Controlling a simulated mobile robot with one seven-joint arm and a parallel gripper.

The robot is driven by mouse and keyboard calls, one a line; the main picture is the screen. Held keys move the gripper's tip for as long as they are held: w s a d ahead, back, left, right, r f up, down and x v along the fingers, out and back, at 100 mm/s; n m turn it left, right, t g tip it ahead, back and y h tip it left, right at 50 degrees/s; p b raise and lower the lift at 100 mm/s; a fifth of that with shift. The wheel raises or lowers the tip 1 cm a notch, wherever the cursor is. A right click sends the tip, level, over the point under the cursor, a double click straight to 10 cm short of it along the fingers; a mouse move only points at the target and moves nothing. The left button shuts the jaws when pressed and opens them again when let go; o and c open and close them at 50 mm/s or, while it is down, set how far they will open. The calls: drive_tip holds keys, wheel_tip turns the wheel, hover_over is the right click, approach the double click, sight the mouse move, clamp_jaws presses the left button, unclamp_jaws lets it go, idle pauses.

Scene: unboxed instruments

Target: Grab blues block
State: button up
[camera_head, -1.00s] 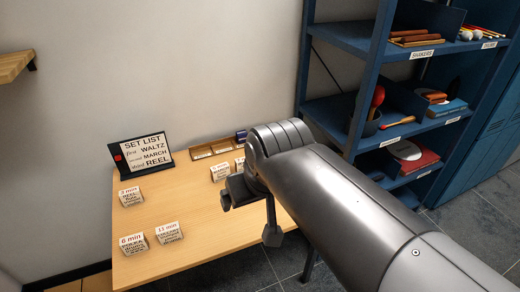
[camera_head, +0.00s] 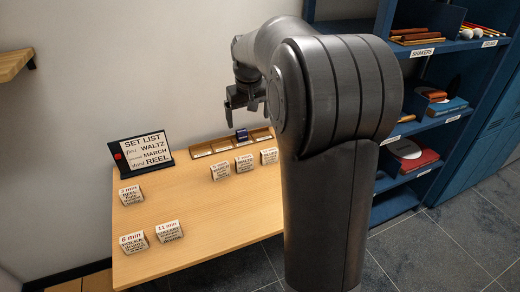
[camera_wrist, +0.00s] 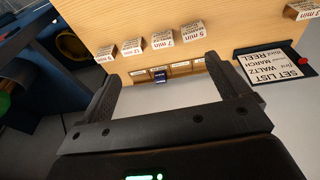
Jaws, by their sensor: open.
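White-faced blocks with printed labels stand on the wooden table (camera_head: 200,215). Three are in a row in front of the slotted rack (camera_head: 222,147): left (camera_head: 220,170), middle (camera_head: 244,163), right (camera_head: 269,156). The wrist view shows one more block (camera_wrist: 106,53) at that row's end, hidden behind my arm in the head view. Most names are too small to read; I cannot tell which is the blues block. A small dark blue piece (camera_head: 241,135) is at the rack; it also shows in the wrist view (camera_wrist: 160,78). My gripper (camera_head: 236,108) is open and empty, above the rack.
A dark set-list stand (camera_head: 146,152) is at the table's back left. Reel (camera_head: 131,195), polka (camera_head: 133,242) and square (camera_head: 168,231) blocks stand at the left. A blue shelf (camera_head: 420,50) with instruments stands at the right. The table's middle is clear.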

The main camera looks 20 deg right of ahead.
drive_tip(key=w+d+f+g, duration=0.1)
drive_tip(key=w+d+f, duration=0.5)
drive_tip(key=w+f, duration=0.25)
drive_tip(key=g, duration=0.1)
hover_over(269, 151)
drive_tip(key=shift+y, duration=0.3)
drive_tip(key=f, duration=1.1)
drive_tip(key=shift+w+a+f, duration=0.1)
drive_tip(key=shift+a+f, duration=0.25)
drive_tip(key=shift+f, duration=0.05)
drive_tip(key=shift+w+d+f, duration=0.1)
drive_tip(key=shift+d+f, duration=0.1)
drive_tip(key=shift+f, duration=0.45)
wheel_tip(269, 151, down, 5)
drive_tip(key=shift+r, duration=0.2)
drive_tip(key=f, duration=0.5)
drive_tip(key=shift+d+f, duration=0.25)
drive_tip(key=shift+f, duration=0.05)
drive_tip(key=shift+c, duration=0.3)
drive_tip(key=c, duration=1)
drive_tip(key=shift+r, duration=0.1)
